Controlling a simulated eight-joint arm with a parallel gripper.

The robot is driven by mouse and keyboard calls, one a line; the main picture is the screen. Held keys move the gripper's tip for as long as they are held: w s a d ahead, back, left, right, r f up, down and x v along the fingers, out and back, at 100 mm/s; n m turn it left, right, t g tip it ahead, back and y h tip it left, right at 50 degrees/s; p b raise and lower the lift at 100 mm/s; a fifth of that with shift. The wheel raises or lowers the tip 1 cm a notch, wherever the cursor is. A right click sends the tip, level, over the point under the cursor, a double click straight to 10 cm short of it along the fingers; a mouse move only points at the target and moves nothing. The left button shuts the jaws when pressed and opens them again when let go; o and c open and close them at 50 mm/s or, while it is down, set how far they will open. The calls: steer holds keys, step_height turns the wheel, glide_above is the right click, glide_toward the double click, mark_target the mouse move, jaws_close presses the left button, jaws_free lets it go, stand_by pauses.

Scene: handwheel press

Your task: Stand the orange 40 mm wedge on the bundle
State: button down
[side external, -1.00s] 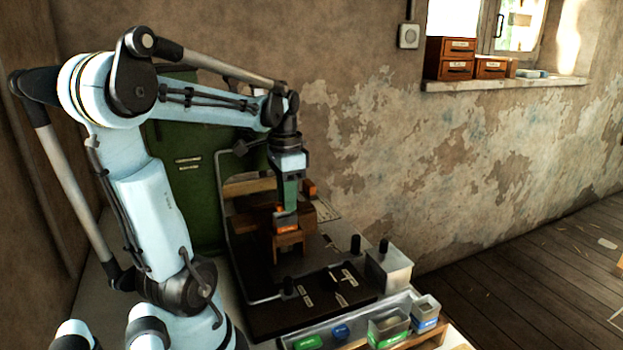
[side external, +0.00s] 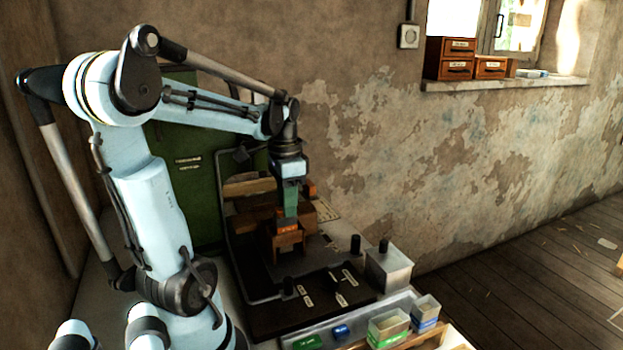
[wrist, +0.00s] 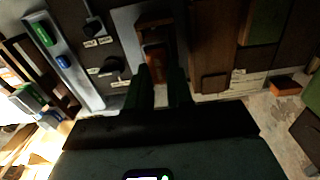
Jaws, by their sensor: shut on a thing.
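The orange wedge (side external: 287,226) is between the fingertips of my gripper (side external: 290,217), which is shut on it. In the wrist view the wedge (wrist: 155,55) shows as a dull orange-brown piece beyond the two dark fingers of my gripper (wrist: 161,76). A wooden stack (side external: 284,243), which looks like the bundle, stands directly below the wedge on the dark press bed. The wedge looks very close to its top; I cannot tell whether they touch. My fingers hide part of the wedge.
Wooden blocks (side external: 250,187) and a small orange-ended block (side external: 309,188) stand behind. A bent metal bar runs around the dark bed (side external: 325,293), with black knobs (side external: 355,244) nearby. A grey metal box (side external: 388,268) and open bins (side external: 388,328) stand front right.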

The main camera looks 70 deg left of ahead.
steer(key=c, duration=0.9)
jaws_free()
step_height(320, 180, up, 12)
steer(key=shift+r, duration=0.1)
steer(key=w+d+f+t, duration=0.2)
steer(key=d+f, duration=0.2)
steer(key=d, duration=0.3)
steer(key=w+d+f+t, duration=0.2)
steer(key=d+f, duration=0.2)
steer(key=d, duration=0.3)
steer(key=w+d+f+t, duration=0.2)
steer(key=d+f+t, duration=0.1)
steer(key=d, duration=0.4)
steer(key=shift+w+f, duration=0.15)
steer(key=shift+f, duration=0.6)
